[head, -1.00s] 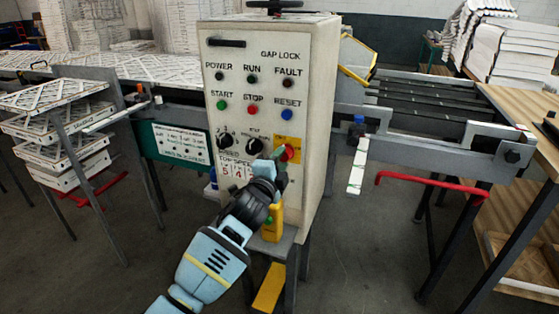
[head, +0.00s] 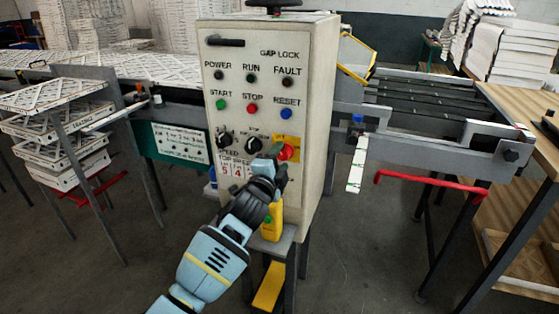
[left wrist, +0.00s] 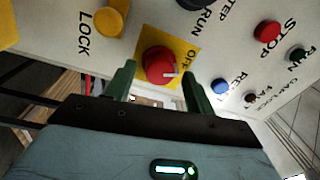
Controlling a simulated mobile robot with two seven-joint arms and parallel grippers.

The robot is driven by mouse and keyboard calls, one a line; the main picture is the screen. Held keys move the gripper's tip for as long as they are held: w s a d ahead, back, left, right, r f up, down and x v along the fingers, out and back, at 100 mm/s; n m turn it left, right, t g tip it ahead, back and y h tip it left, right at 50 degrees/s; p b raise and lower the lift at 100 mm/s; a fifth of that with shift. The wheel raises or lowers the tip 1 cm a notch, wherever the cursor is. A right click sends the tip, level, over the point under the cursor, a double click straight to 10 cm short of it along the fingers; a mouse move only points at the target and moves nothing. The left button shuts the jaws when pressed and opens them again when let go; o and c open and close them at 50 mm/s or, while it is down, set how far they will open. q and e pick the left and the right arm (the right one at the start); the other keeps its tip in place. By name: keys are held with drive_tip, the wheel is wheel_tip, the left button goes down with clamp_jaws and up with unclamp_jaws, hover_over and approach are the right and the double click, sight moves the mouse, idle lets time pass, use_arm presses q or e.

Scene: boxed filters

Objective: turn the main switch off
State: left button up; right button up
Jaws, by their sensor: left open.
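The main switch is a round red knob on a yellow plate (head: 293,143), low on the front of the grey control cabinet (head: 318,120). In the left wrist view the red knob (left wrist: 158,62) has a small white mark pointing right, and "OFF" is printed beside it on the plate. My left gripper (head: 279,159) is in front of the switch. In the left wrist view its two green fingers (left wrist: 159,78) are open, one on each side of the knob. I cannot tell whether they touch it. My right gripper is not in view.
A yellow lock knob (left wrist: 110,22) is beside the switch plate. A conveyor (head: 430,100) with a red bar (head: 430,183) stands at right.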

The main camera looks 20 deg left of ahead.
use_arm(q)
drive_tip(key=s, duration=0.7)
drive_tip(key=shift+s+a+f, duration=0.15)
drive_tip(key=shift+s+f, duration=0.05)
drive_tip(key=shift+s, duration=0.2)
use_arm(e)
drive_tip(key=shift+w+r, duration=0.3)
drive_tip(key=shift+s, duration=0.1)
use_arm(q)
drive_tip(key=s+d+f+n+g+h+p, duration=0.1)
drive_tip(key=s+f+n+g+p, duration=0.35)
drive_tip(key=s+f, duration=1.55)
drive_tip(key=s+f+n+g, duration=0.1)
drive_tip(key=s+f+n, duration=0.2)
drive_tip(key=s, duration=0.5)
drive_tip(key=s+f+n+g, duration=0.2)
drive_tip(key=s+f+n, duration=0.1)
drive_tip(key=s, duration=0.6)
drive_tip(key=s+f+n+g, duration=0.2)
drive_tip(key=s+f+n, duration=0.1)
drive_tip(key=s, duration=0.6)
drive_tip(key=shift+d+f+n+p, duration=0.2)
drive_tip(key=shift+f+n+p, duration=0.05)
drive_tip(key=shift+n+p, duration=0.2)
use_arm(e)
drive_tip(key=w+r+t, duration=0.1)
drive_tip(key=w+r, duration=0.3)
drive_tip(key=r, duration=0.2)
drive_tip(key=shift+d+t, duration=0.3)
